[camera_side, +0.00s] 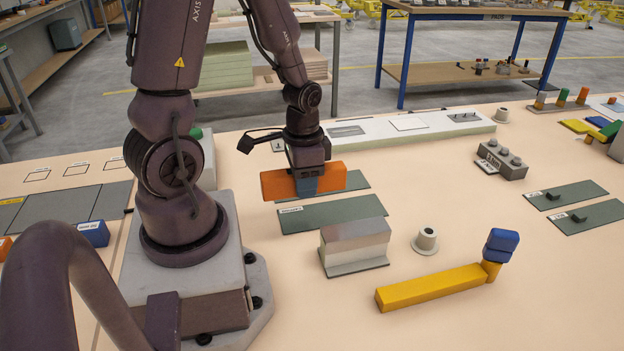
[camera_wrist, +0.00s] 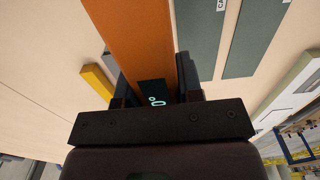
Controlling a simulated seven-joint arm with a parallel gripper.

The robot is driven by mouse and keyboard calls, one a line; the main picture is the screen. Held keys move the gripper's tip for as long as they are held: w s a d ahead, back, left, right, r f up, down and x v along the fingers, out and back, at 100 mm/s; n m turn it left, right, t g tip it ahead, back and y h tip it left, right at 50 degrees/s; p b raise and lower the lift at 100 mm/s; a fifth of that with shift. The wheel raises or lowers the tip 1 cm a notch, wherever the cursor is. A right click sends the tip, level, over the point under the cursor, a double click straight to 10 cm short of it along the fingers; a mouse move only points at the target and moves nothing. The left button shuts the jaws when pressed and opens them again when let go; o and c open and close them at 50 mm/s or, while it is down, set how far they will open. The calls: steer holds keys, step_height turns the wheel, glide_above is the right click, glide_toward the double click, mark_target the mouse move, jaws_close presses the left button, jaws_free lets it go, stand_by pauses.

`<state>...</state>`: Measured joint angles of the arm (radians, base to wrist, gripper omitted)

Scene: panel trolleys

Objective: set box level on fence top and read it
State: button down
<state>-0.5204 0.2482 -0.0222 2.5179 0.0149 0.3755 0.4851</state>
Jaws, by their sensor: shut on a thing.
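The box level is an orange bar (camera_side: 275,185) with a dark display reading about 0° in the wrist view (camera_wrist: 140,38). My gripper (camera_side: 305,186) is shut on its middle; the jaws also show in the wrist view (camera_wrist: 158,92). The bar looks level, over the area of the grey-green mats; the side view does not settle how high it is. A grey metal block with a flat top and a foot flange (camera_side: 355,242), perhaps the fence, stands in front and to the right of the bar, apart from it.
Grey-green mats (camera_side: 335,213) lie beneath and in front of the bar. A yellow bar with a blue knob (camera_side: 430,288) lies front right, near a white flanged cylinder (camera_side: 427,240). A long pale block (camera_side: 410,127) lies behind.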

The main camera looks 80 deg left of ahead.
mark_target(345, 167)
steer(key=shift+r, duration=2)
steer(key=shift+w+a+r+n, duration=0.1)
steer(key=shift+w+r+n, duration=0.1)
steer(key=shift+n, duration=1)
steer(key=w, duration=0.2)
steer(key=w+d+r, duration=0.1)
steer(key=w, duration=0.4)
steer(key=shift+w+d+r, duration=0.1)
steer(key=shift+d+r, duration=0.1)
steer(key=shift+r, duration=0.2)
steer(key=w+d+f+m, duration=0.1)
steer(key=w+d+f, duration=0.2)
steer(key=d, duration=0.6)
steer(key=w+d+f+m, duration=0.1)
steer(key=w+d+f, duration=0.2)
steer(key=w+d, duration=0.3)
steer(key=d, duration=0.3)
